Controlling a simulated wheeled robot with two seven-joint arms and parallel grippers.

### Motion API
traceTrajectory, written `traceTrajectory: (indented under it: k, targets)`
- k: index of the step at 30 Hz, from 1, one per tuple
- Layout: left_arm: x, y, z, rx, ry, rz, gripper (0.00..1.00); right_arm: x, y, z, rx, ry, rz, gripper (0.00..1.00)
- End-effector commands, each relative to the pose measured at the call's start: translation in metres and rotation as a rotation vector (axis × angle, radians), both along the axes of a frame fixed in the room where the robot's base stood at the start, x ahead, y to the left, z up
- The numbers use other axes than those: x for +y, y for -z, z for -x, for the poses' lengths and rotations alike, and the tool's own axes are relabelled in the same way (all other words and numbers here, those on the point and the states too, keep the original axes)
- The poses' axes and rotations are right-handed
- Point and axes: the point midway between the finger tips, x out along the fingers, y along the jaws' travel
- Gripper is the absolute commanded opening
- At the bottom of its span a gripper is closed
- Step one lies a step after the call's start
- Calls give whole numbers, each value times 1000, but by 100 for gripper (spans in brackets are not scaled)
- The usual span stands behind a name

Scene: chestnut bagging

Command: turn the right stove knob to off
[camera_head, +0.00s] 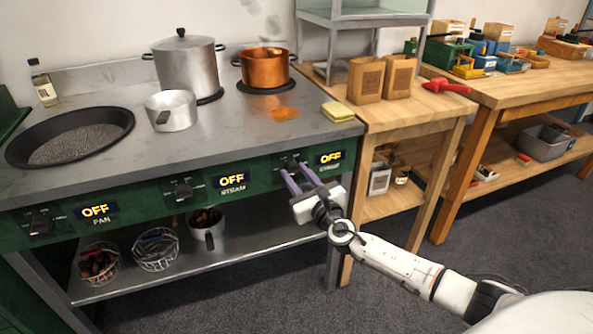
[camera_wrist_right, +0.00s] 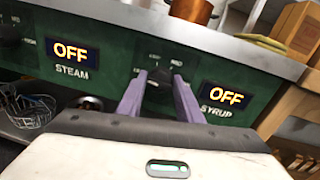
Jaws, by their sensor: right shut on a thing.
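The right stove knob (camera_wrist_right: 160,76) is black and sits on the green front panel, left of a display (camera_head: 331,158) reading OFF, labelled SYRUP in the right wrist view (camera_wrist_right: 222,95). My right gripper (camera_head: 297,174) is at the panel, its two purple fingers on either side of the knob, shut on it. The fingers partly hide the knob in the head view. My left gripper is not in view.
The middle knob (camera_head: 182,190) and left knob (camera_head: 40,222) have displays that also read OFF. A copper pot (camera_head: 264,68), a steel pot (camera_head: 187,66) and a saucepan (camera_head: 171,111) stand on the stove. A sponge (camera_head: 338,111) lies at its right edge. A wooden table (camera_head: 400,115) adjoins it.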

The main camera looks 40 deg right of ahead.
Motion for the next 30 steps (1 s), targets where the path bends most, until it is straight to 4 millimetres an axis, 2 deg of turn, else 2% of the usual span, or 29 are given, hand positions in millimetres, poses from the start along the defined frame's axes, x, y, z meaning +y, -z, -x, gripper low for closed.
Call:
traceTrajectory:
  k: [9,22,23,25,26,30]
  targets:
    - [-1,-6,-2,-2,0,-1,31,-2,3,1,25,3,82,10]
    - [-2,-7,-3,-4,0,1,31,-2,2,1,26,5,92,10]
    - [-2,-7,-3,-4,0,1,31,-2,2,1,26,5,92,34]
    - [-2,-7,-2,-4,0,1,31,-2,2,1,25,4,92,46]
    - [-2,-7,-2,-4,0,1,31,-2,2,1,25,4,91,50]
    - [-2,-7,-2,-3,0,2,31,-1,1,0,23,2,89,50]
